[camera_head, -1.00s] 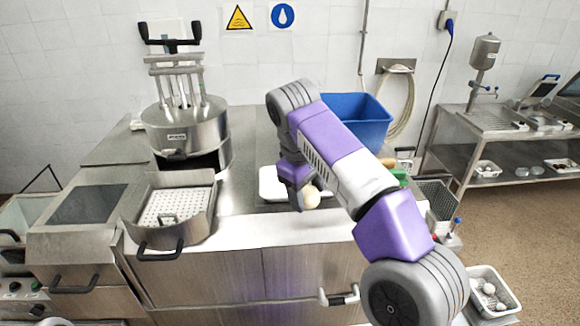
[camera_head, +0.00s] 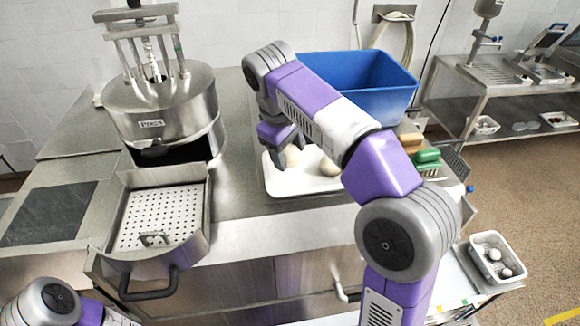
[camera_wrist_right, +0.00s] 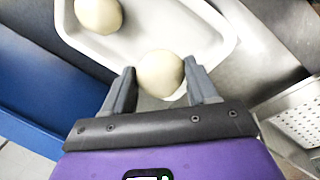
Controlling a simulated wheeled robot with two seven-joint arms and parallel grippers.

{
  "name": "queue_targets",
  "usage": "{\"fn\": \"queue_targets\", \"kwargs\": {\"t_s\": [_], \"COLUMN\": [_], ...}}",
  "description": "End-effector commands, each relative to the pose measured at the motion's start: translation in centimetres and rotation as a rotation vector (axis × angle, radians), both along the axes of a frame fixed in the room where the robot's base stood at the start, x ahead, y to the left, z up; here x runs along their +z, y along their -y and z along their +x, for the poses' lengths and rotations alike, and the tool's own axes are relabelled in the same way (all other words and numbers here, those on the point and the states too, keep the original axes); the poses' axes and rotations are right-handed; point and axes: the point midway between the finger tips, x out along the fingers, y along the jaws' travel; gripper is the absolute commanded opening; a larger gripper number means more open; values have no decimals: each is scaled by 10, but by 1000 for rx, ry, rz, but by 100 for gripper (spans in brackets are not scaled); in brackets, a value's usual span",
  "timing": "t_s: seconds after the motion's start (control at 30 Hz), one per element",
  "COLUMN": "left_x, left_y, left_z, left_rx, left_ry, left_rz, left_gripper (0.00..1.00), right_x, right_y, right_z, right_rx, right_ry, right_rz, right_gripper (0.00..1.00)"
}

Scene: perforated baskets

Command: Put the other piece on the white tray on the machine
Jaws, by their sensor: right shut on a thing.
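The white tray (camera_head: 280,188) lies on the steel counter in front of the blue bin. My right gripper (camera_head: 289,154) is over the left part of the tray, shut on a round cream piece (camera_head: 293,157). In the right wrist view the piece (camera_wrist_right: 160,73) sits between both fingers (camera_wrist_right: 160,80), by the tray's edge; I cannot tell whether it touches the tray. A second cream piece (camera_head: 329,167) rests on the tray, apart from the held one, and shows at the upper left in the wrist view (camera_wrist_right: 98,14). My left gripper is out of view.
A steel pot-shaped machine (camera_head: 165,108) stands left of the tray, with a perforated basin (camera_head: 155,215) before it. The blue bin (camera_head: 365,95) stands close behind. Brushes (camera_head: 426,158) lie to the right. A white container (camera_head: 497,258) with pale pieces is at lower right.

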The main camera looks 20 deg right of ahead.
Motion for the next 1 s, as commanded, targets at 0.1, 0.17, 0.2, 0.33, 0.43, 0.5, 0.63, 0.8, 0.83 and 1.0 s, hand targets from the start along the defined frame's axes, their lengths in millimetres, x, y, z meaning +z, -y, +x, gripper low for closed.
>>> {"fn": "queue_targets", "kwargs": {"t_s": [0.1,0.17,0.2,0.33,0.43,0.5,0.63,0.8,0.83,1.0], "left_x": [-5,-8,-9,-10,-10,-9,-10,-11,-11,-11], "left_y": [0,0,0,0,0,0,0,0,0,0], "left_z": [0,0,0,0,0,0,0,0,0,0], "left_rx": [0,0,0,0,0,0,0,0,0,0], "left_ry": [1,1,1,1,1,1,1,1,1,1], "left_rz": [0,0,0,0,0,0,0,0,0,0], "left_gripper": [86,86,86,86,86,86,86,86,86,86], "right_x": [-17,-26,-32,-41,-41,-41,-42,-44,-44,-44], "right_y": [0,0,0,0,0,0,0,0,0,0], "right_z": [-1,-1,-1,0,0,0,0,0,0,0], "right_rx": [1,1,2,0,-1,-1,0,0,0,0], "right_ry": [-2,-2,-2,1,2,2,1,0,0,0], "right_rz": [0,0,0,0,1,1,0,0,0,0], "right_gripper": [22,22,22,22,22,22,22,69,69,69]}}
